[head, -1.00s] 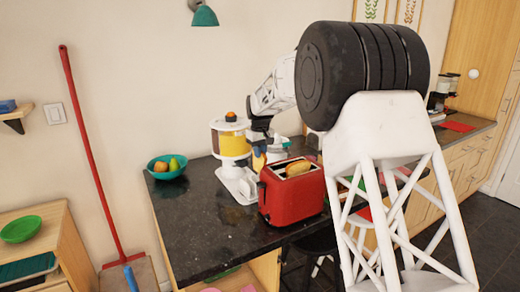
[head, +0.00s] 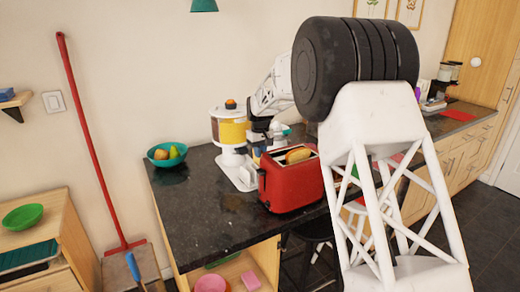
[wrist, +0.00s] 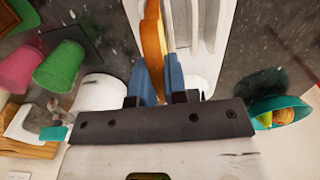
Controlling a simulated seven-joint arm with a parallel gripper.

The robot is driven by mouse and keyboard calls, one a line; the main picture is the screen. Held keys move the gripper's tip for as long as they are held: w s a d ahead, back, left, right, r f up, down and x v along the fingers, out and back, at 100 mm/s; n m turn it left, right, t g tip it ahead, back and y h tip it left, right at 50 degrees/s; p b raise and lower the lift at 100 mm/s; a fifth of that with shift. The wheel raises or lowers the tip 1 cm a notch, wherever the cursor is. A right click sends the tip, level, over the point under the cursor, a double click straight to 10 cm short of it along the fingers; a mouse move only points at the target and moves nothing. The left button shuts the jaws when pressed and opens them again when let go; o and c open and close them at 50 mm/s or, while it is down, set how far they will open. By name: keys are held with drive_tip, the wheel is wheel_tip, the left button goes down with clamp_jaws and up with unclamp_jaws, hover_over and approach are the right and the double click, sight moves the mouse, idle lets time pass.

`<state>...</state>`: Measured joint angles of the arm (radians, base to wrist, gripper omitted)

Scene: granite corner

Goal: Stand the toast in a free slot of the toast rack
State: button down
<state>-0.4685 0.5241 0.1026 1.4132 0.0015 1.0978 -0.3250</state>
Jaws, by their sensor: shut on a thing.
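My gripper (wrist: 157,85) has blue fingers shut on a toast (wrist: 153,40), a thin brown slice seen edge-on in the wrist view. A white piece with long parallel bars and gaps (wrist: 205,30) lies right beside the toast there; it looks like the toast rack. Whether the toast is inside a slot or just beside the rack, I cannot tell. In the head view a low white thing (head: 238,180) stands left of the red toaster (head: 291,183); I cannot tell if it is the rack. Another bread slice (head: 298,155) shows in the toaster top. The fingertips are hidden in the head view.
A teal fruit bowl (head: 166,155) is at the counter's back left. In the wrist view, a green cup (wrist: 60,65), a pink cup (wrist: 22,68) and a white rounded thing (wrist: 100,92) lie left. The front left counter (head: 200,225) is clear.

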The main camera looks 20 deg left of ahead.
drive_tip(key=shift+f, duration=0.35)
idle(0.4)
drive_tip(key=c, duration=1.1)
unclamp_jaws()
drive_tip(key=shift+r, duration=0.1)
drive_tip(key=shift+r, duration=3.9)
